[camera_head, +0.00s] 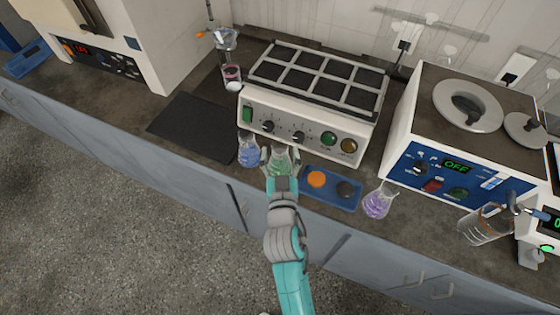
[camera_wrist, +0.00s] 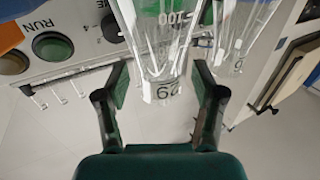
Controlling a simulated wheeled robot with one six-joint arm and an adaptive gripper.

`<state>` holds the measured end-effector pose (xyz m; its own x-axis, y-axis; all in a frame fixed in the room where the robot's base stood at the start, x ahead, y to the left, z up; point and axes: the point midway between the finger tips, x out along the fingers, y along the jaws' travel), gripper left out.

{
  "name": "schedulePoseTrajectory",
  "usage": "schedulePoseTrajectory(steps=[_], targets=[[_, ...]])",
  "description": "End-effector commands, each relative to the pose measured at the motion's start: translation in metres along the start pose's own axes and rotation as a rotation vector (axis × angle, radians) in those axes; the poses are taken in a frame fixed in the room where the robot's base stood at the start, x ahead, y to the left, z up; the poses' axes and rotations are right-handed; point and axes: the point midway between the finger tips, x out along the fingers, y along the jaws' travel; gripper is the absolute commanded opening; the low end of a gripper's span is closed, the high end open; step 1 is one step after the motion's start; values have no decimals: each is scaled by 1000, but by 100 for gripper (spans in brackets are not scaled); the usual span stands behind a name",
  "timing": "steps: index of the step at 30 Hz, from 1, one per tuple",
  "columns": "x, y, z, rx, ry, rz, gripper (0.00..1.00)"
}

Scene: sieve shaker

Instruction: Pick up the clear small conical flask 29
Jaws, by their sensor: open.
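The clear small conical flask (camera_wrist: 163,40) stands between the two fingers of my gripper (camera_wrist: 162,82) in the wrist view. Its narrow neck, marked 29, points toward my palm, and measuring marks show on its body. Gaps show between the neck and both fingers.
A blue-liquid flask (camera_head: 249,152) stands close to the left. A blue tray (camera_head: 333,200) with an orange and a dark disc lies close to the right, then a purple-liquid flask (camera_head: 377,204). The sieve shaker's white front panel (camera_head: 290,128) stands behind. A dark mat (camera_head: 193,127) lies left.

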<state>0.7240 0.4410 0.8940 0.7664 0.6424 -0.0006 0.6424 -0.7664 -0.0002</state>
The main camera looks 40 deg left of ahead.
Motion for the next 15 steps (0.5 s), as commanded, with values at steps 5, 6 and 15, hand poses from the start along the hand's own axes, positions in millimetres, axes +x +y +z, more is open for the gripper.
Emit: schedulePoseTrajectory(steps=[5,6,15], targets=[[14,0,0,0,1,0,69],[14,0,0,0,0,0,69],[14,0,0,0,0,0,44]])
